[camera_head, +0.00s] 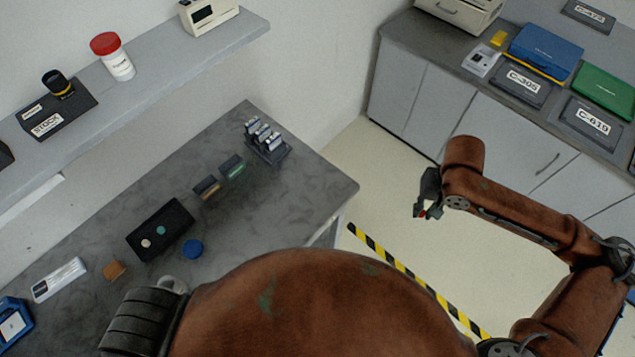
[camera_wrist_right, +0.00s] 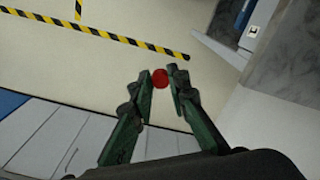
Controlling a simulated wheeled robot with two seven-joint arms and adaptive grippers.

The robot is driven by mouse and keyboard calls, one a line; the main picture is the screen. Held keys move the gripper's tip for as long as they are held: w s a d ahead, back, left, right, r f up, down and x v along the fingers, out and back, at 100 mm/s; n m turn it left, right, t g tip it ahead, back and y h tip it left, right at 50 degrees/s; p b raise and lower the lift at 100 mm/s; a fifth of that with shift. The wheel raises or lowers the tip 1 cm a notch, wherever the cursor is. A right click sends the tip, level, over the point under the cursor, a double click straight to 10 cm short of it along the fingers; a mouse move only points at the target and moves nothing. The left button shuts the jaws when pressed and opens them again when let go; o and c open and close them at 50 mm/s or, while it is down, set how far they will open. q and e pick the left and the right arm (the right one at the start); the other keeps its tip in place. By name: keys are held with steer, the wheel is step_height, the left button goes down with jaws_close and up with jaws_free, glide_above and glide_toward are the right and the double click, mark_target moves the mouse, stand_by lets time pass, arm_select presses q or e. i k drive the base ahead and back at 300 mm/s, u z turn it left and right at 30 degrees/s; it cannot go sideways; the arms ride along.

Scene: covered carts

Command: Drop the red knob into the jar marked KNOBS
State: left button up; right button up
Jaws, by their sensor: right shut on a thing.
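The red knob (camera_wrist_right: 160,79) is between the fingertips of my right gripper (camera_wrist_right: 165,80) in the right wrist view. In the head view this gripper (camera_head: 427,212) hangs over the open floor, right of the grey table, with a bit of the red knob (camera_head: 421,214) at its tips. It is shut on the knob, clear of any surface. I see no jar whose label reads KNOBS. A white jar with a red lid (camera_head: 117,65) stands on the wall shelf, its label too small to read. My left gripper is not in view.
The right counter (camera_head: 405,38) carries a blue box (camera_head: 545,50), a green box (camera_head: 605,88) and labelled plates. Striped tape (camera_head: 400,272) crosses the floor.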

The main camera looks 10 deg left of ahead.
mark_target(181, 288)
steer(key=z, duration=0.05)
steer(key=k, duration=1.6)
steer(key=u, duration=1.7)
steer(key=i, duration=1)
steer(key=u, duration=0.05)
